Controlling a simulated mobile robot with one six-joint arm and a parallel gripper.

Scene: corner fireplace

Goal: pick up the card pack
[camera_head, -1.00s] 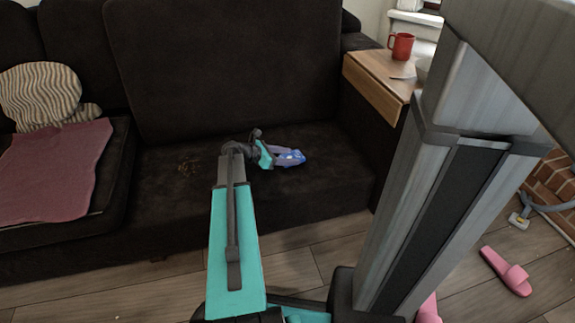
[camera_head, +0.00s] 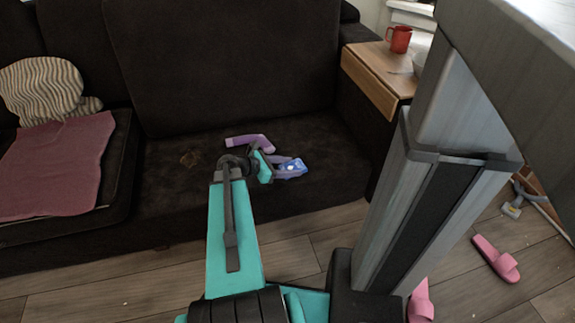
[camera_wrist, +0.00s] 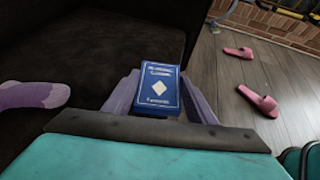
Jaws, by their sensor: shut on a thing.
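The card pack (camera_wrist: 158,90) is a blue box with white lettering and a white diamond. In the wrist view it sits between the two purple fingers of my gripper (camera_wrist: 160,98), which is shut on it. In the head view the blue pack (camera_head: 293,166) shows at the end of my gripper (camera_head: 285,170), over the front part of the dark sofa seat. I cannot tell exactly how far it is above the seat.
A purple bent object (camera_head: 252,140) lies on the sofa seat (camera_head: 330,150) behind my gripper; it also shows in the wrist view (camera_wrist: 35,95). A wooden armrest tray (camera_head: 375,75) with a red mug (camera_head: 399,40) stands at right. Pink slippers (camera_head: 495,258) lie on the floor.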

